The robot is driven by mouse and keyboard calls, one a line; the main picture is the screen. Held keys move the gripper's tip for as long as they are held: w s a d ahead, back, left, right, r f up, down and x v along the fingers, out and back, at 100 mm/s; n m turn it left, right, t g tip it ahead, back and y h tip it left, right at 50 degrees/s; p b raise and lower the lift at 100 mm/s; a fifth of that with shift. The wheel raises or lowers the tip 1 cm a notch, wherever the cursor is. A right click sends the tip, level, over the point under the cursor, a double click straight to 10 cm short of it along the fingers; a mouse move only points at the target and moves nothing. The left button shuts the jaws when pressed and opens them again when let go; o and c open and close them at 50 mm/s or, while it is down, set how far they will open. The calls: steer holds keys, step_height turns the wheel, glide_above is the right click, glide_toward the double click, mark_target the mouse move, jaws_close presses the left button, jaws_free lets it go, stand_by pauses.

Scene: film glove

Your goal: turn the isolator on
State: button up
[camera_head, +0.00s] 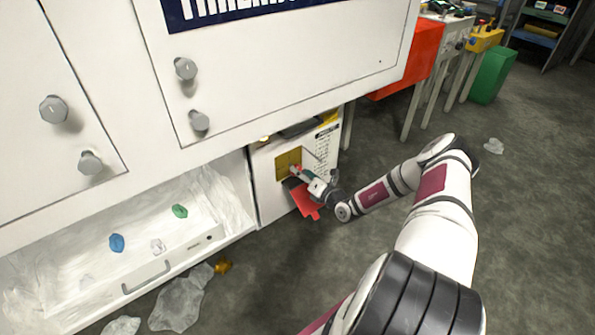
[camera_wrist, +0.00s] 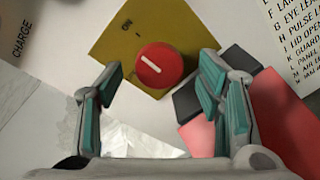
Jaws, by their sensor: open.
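The isolator is a round red knob (camera_wrist: 163,72) with a white bar, on a yellow square plate (camera_wrist: 112,45) marked "ON". In the wrist view the bar lies at a slant and does not point at the "ON" word. In the head view the yellow plate (camera_head: 283,166) is on the front of a white box under the cabinet. My gripper (camera_wrist: 162,88) is open, with one teal-padded finger on each side of the knob and a visible gap on both sides. In the head view my gripper (camera_head: 297,172) reaches the plate and mostly hides the knob.
A red flap-like piece (camera_head: 305,198) with dark parts hangs just below the plate, close to my right finger in the wrist view. An open drawer (camera_head: 150,272) with crumpled film is at left. Grey knobs (camera_head: 185,68) stick out above. Film scraps (camera_head: 178,303) lie on the floor.

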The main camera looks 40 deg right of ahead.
steer(key=s+r, duration=0.1)
steer(key=s, duration=0.7)
steer(key=shift+s+d, duration=0.15)
steer(key=shift+s, duration=0.1)
steer(key=shift+s, duration=0.1)
